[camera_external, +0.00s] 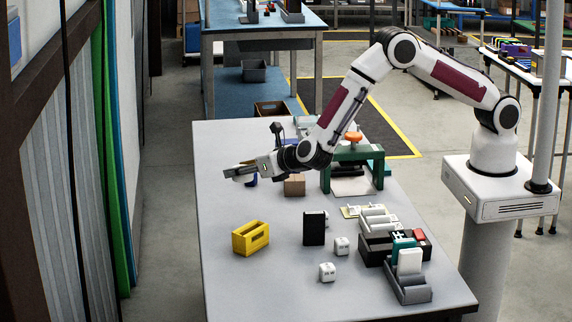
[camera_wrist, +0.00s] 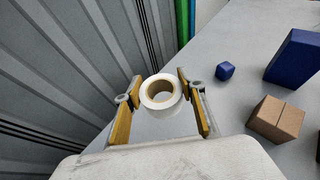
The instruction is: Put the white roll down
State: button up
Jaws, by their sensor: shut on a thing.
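The white roll (camera_wrist: 160,103) is a short ring with a brown core, seen from the wrist between my two yellow-padded fingers. My gripper (camera_wrist: 160,82) is shut on it, with one finger on each side. In the external view my gripper (camera_external: 238,173) is stretched out over the left side of the grey table (camera_external: 220,205). The roll is hard to make out there. I cannot tell how far the roll is from the tabletop.
A yellow bin (camera_external: 250,238) and a black box (camera_external: 314,228) stand nearer the external camera. Tabletop at the left is bare.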

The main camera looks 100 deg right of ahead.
jog(key=a+n+t+y, duration=0.1)
jog(key=a, duration=0.6)
jog(key=w+a+n+t+y, duration=0.1)
jog(key=a, duration=0.6)
jog(key=a+n+y, duration=0.1)
jog(key=a, duration=0.7)
jog(key=shift+w+f+n+t+y, duration=0.1)
jog(key=shift+w+n+t+y, duration=0.2)
jog(key=shift+n+t, duration=0.1)
jog(key=s+a+n+t+y, duration=0.1)
jog(key=a+n+y, duration=0.4)
jog(key=a, duration=1.7)
jog(key=shift+r+y, duration=0.3)
jog(key=shift+y, duration=0.2)
jog(key=shift+s, duration=0.1)
send_over(258, 294)
jog(key=shift+d+f, duration=0.1)
jog(key=shift+f, duration=3.05)
jog(key=shift+f, duration=1.85)
jog(key=shift+f, duration=0.1)
jog(key=o, duration=1.2)
jog(key=shift+f, duration=0.1)
jog(key=shift+c, duration=0.2)
